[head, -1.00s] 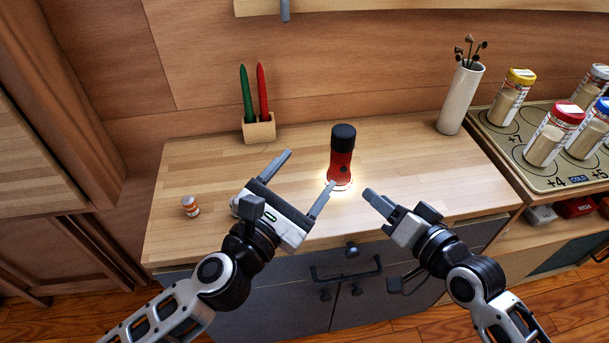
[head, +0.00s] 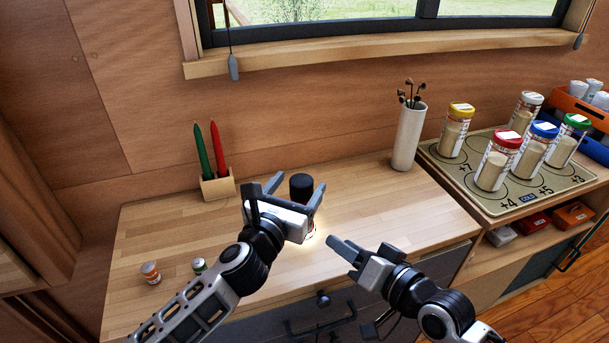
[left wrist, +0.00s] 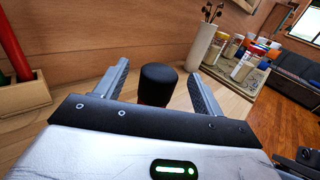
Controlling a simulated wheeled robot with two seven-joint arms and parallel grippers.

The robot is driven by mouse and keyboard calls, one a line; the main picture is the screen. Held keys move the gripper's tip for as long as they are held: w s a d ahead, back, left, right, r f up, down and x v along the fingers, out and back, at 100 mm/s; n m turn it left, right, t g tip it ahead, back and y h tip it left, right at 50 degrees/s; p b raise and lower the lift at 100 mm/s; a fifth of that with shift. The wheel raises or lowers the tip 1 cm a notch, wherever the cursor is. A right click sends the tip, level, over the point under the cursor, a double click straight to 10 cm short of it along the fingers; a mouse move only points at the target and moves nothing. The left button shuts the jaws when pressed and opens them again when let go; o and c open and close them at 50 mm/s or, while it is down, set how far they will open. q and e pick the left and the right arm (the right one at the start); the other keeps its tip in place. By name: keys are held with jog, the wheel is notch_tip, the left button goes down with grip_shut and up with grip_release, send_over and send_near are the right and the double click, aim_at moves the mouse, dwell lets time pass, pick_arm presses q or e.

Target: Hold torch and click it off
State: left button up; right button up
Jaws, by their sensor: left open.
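The torch stands upright on the wooden counter with its black end (head: 301,187) up. A bright glow lies on the counter around its base, so it is lit. My left gripper (head: 297,190) is open, with one finger on each side of the torch and no clear grip on it. In the left wrist view the torch's black end (left wrist: 158,84) shows between the two spread fingers. Most of the red body is hidden behind my gripper. My right gripper (head: 332,242) is low at the right of the torch, apart from it; its fingers overlap in this view.
A wooden holder (head: 217,185) with a green and a red stick stands at the back left. Two small jars (head: 150,272) sit at the front left. A white vase (head: 408,137) is at the back right, beside a mat with several spice jars (head: 497,160).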

aim_at(306, 174)
pick_arm(q)
jog(key=shift+x, duration=2.1)
jog(key=c, duration=1.1)
jog(key=shift+c, duration=0.2)
pick_arm(e)
grip_shut()
